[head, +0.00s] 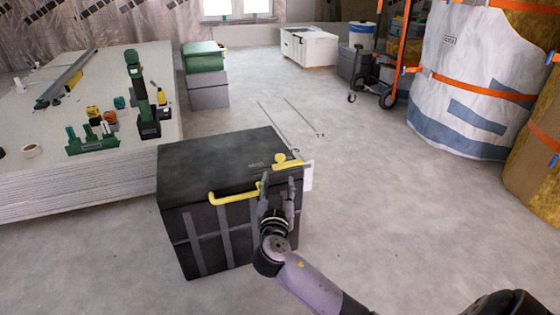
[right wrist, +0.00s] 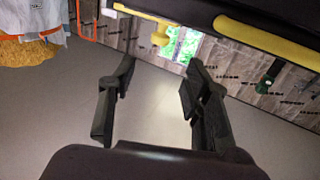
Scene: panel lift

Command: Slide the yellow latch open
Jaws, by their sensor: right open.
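The yellow latch (head: 290,164) is a bar with a round knob at the right end of the black box's lid. It also shows in the right wrist view (right wrist: 160,38), at the top, with the knob beyond my fingertips. My right gripper (head: 278,188) is in front of the box's front right corner, just below the latch. Its fingers are open and apart, with nothing between them in the right wrist view (right wrist: 160,80). A yellow handle bar (head: 225,200) runs along the box's front upper edge, left of and partly behind my gripper. My left gripper is not in view.
The black box (head: 210,160) stands on the grey floor beside a stack of panels (head: 60,195) bearing tools. Green and grey cases (head: 205,60) stand behind. A large white bag (head: 465,90) is at right. The floor right of the box is clear.

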